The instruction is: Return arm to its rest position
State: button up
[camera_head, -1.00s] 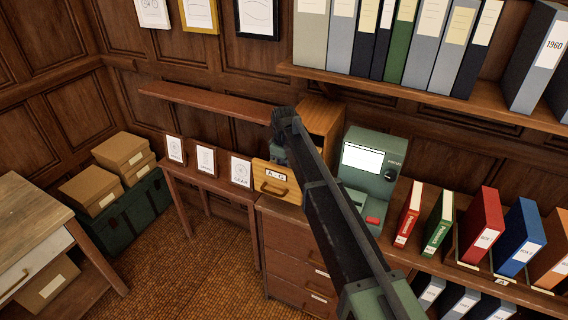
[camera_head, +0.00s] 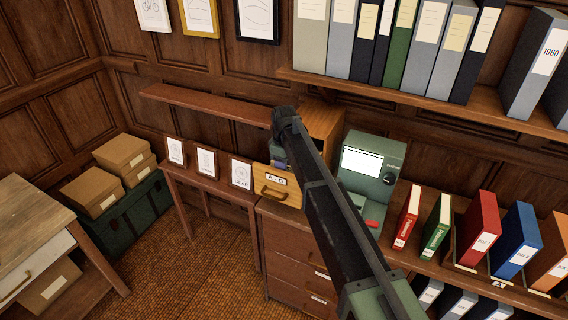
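My arm reaches up from the lower right in the head view, and its end lies in front of the wooden card drawer box (camera_head: 322,122). My gripper (camera_head: 280,156) is at the far end of the arm, just above the open drawer labelled A-G (camera_head: 277,186). The fingers are small and mostly hidden by the arm's own end, so I cannot tell whether they are open or shut. I see nothing clearly held.
A green machine with a lit screen (camera_head: 369,172) stands close right of my arm. Colored binders (camera_head: 480,232) line the lower shelf. An upper shelf (camera_head: 420,95) holds grey binders. Three small cards (camera_head: 207,162) stand on a side table. Boxes (camera_head: 123,153) sit left.

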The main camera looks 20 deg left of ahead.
notch_tip(320, 180, up, 9)
jog(key=p, duration=0.7)
jog(key=shift+f, duration=0.25)
jog(key=shift+f, duration=0.1)
jog(key=s+d+m, duration=0.1)
jog(key=s+d+f+m+b, duration=0.1)
jog(key=s+d, duration=0.1)
jog(key=s+d+m, duration=0.2)
jog(key=shift+s+f, duration=0.2)
jog(key=shift+f, duration=0.05)
jog(key=s+d+f+m+b, duration=0.4)
jog(key=s+d+f+b, duration=0.2)
jog(key=d, duration=0.7)
jog(key=s+d+f+m+b, duration=0.4)
jog(key=s+d+f+b, duration=0.3)
jog(key=d, duration=0.6)
jog(key=s+d+f+m+b, duration=0.4)
jog(key=s+d+f+b, duration=0.2)
jog(key=d, duration=0.7)
jog(key=shift+s+f+m+b, duration=0.25)
jog(key=shift+s+m+b, duration=0.05)
jog(key=shift+s+b, duration=0.4)
